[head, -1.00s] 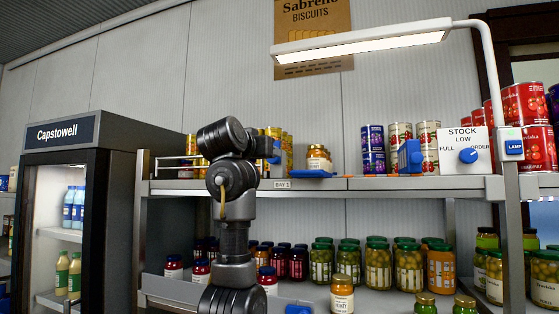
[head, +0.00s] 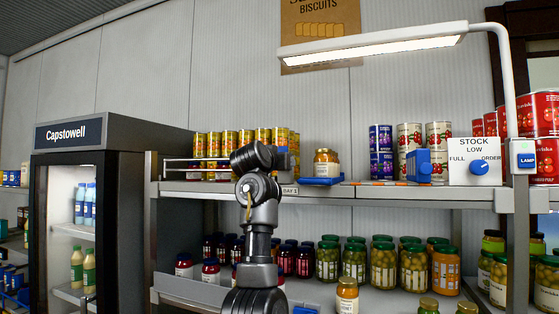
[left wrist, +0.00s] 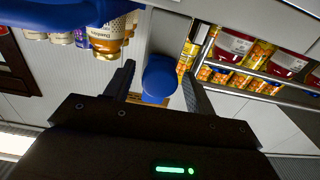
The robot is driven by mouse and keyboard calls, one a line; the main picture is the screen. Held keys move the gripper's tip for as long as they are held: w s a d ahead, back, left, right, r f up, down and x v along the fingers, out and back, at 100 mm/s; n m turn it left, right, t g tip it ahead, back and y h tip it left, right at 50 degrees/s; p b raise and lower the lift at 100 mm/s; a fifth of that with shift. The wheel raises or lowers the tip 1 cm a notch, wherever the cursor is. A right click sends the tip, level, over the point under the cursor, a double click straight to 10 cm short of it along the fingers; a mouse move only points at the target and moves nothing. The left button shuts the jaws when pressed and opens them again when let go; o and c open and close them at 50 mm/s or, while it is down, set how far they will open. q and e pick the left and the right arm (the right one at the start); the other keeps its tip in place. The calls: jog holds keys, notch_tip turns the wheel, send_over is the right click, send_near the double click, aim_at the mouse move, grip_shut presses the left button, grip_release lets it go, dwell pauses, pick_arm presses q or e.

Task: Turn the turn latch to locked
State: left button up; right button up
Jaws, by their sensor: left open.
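The turn latch shows in the left wrist view as a rounded blue knob (left wrist: 159,78) between the fingers of my left gripper (left wrist: 160,90). The gripper is open, one dark finger on each side of the knob; I cannot tell whether either touches it. In the head view my left arm hides most of this spot at the upper shelf. A bit of blue (head: 282,150) shows beside the wrist and may be the same knob. The latch's marks and its setting cannot be read. My right gripper is in neither view.
Yellow cans (head: 214,143) stand behind a rail to the left. A stock dial (head: 480,168) and a lamp post (head: 513,90) are at the right. Jars fill the lower shelf.

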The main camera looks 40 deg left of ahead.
pick_arm(q)
jog(key=shift+c, duration=0.3)
jog(key=c, duration=0.9)
jog(key=shift+n, duration=0.4)
jog(key=n+b, duration=0.1)
jog(key=n, duration=0.1)
jog(key=shift+f+n, duration=0.1)
jog(key=shift+n, duration=0.3)
jog(key=n+b, duration=0.1)
jog(key=n, duration=0.4)
jog(key=shift+a+b, duration=0.1)
jog(key=shift+b, duration=0.3)
jog(key=n, duration=0.5)
jog(key=shift+b, duration=0.4)
jog(key=n, duration=0.4)
jog(key=shift+f, duration=0.1)
jog(key=shift+n, duration=0.3)
